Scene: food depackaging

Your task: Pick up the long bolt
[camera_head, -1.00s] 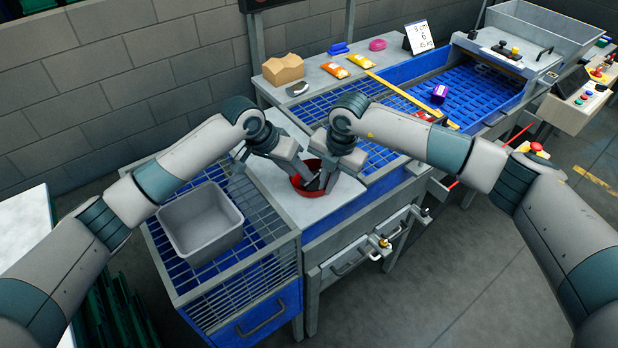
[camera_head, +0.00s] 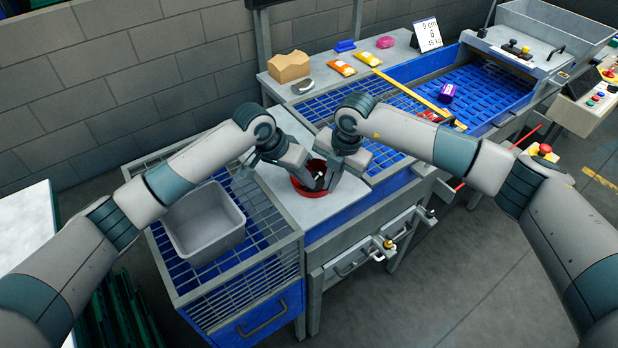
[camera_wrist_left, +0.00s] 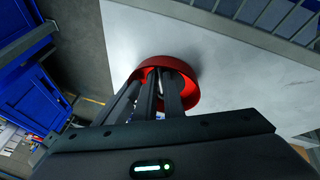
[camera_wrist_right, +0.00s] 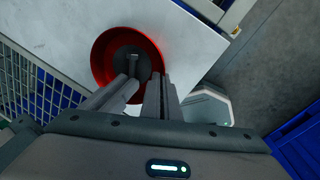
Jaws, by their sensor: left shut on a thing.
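A red bowl (camera_head: 308,190) stands on the pale worktop (camera_head: 325,208), and both grippers reach into it from opposite sides. My left gripper (camera_head: 308,179) is shut on a slim pale metal piece, which seems to be the long bolt (camera_wrist_left: 159,82), inside the bowl; the fingers hide most of it. The bowl also shows in the left wrist view (camera_wrist_left: 191,94). My right gripper (camera_wrist_right: 146,78) has its fingers apart over the bowl's near rim. In the right wrist view a dark grey shape lies inside the bowl, and I cannot tell what it is.
A grey bin (camera_head: 205,225) stands on the blue wire-mesh rack to the left. Behind are a cardboard box (camera_head: 289,67), orange packets (camera_head: 341,67) and a blue tray with a purple item (camera_head: 447,92). Bare worktop shows in front of the bowl.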

